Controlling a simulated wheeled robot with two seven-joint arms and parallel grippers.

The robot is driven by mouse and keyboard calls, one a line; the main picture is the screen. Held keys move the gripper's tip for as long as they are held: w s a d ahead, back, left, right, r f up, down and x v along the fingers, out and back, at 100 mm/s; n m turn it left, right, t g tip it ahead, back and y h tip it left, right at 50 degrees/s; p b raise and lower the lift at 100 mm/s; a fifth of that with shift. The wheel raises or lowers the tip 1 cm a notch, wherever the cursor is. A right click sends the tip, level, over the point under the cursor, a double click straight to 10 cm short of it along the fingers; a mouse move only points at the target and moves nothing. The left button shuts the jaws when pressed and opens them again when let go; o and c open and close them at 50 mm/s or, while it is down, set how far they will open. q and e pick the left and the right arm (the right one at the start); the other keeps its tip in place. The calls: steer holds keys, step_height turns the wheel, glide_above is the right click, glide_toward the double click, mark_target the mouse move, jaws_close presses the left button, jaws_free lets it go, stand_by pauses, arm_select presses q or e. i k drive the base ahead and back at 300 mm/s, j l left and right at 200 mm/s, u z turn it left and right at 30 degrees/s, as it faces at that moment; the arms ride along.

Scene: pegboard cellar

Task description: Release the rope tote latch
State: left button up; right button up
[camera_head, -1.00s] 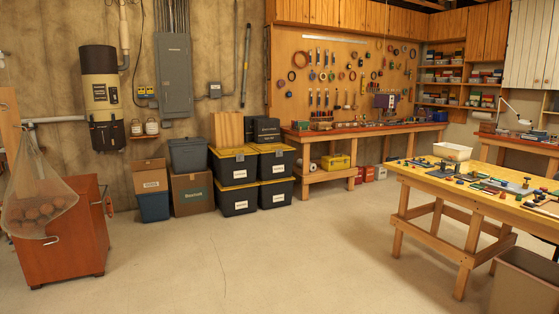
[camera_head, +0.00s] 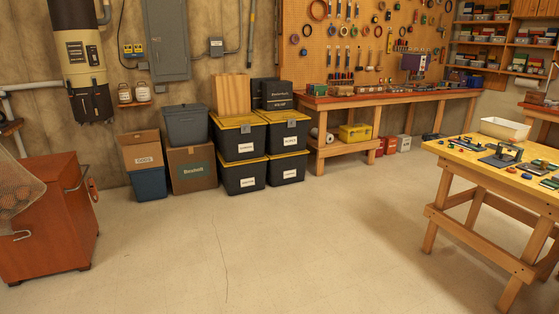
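Several black totes with yellow lids stand stacked two high against the back wall. The upper left tote (camera_head: 240,143) and the upper right tote (camera_head: 291,139) have white labels on their fronts. A grey latch (camera_head: 246,127) shows at the front of the upper left lid and another latch (camera_head: 292,123) on the upper right lid. The lower left tote (camera_head: 243,173) and lower right tote (camera_head: 289,165) sit under them. The label print is too small to tell which is the rope tote, or whether the latches are fastened. Neither of my grippers is in view.
An orange-brown cabinet (camera_head: 45,225) stands at the left, and a yellow-topped worktable (camera_head: 462,158) at the right. Cardboard boxes (camera_head: 191,170) and grey and blue bins stand left of the totes. A workbench (camera_head: 385,99) is right of them. The floor (camera_head: 260,250) in front is clear.

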mark_target(291, 122)
steer(key=i, duration=5.35)
